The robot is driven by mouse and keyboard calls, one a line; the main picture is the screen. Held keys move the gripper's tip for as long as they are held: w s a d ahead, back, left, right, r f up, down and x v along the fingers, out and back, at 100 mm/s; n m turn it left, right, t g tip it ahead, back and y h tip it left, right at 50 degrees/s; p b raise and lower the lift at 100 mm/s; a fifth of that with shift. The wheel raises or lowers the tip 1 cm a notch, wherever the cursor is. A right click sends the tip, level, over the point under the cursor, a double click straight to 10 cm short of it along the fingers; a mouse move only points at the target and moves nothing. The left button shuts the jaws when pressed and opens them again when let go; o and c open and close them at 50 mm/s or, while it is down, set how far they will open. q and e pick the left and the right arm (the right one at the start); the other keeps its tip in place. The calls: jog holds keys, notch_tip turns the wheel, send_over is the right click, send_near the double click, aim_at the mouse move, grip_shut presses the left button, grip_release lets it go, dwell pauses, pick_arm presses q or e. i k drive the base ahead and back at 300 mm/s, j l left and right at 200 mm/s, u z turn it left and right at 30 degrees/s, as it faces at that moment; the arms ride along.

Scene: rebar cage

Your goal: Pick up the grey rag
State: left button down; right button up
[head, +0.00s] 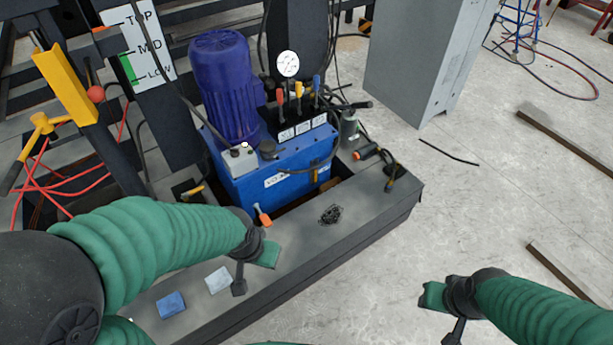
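The grey rag (218,279) is a small, light grey, flat piece lying on the dark top of the steel base frame (345,240). A blue rag-like piece (171,305) lies to its left and nearer to me. My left gripper (253,269) is just right of the grey rag, with its fingers apart and nothing between them. Whether its fingertips touch the frame top is unclear. My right gripper (444,314) is open and empty over the concrete floor at the lower right.
A blue hydraulic unit (262,180) with a purple motor (228,85) stands behind the ledge. A dark, tangled clump (330,214) lies on the ledge. An orange-tipped handle (263,216) sits near my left gripper. A grey cabinet (420,60) stands behind.

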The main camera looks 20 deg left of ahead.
aim_at(220, 278)
jog(key=u, duration=1.6)
jog(key=k+j, duration=0.55)
jog(key=j, duration=0.1)
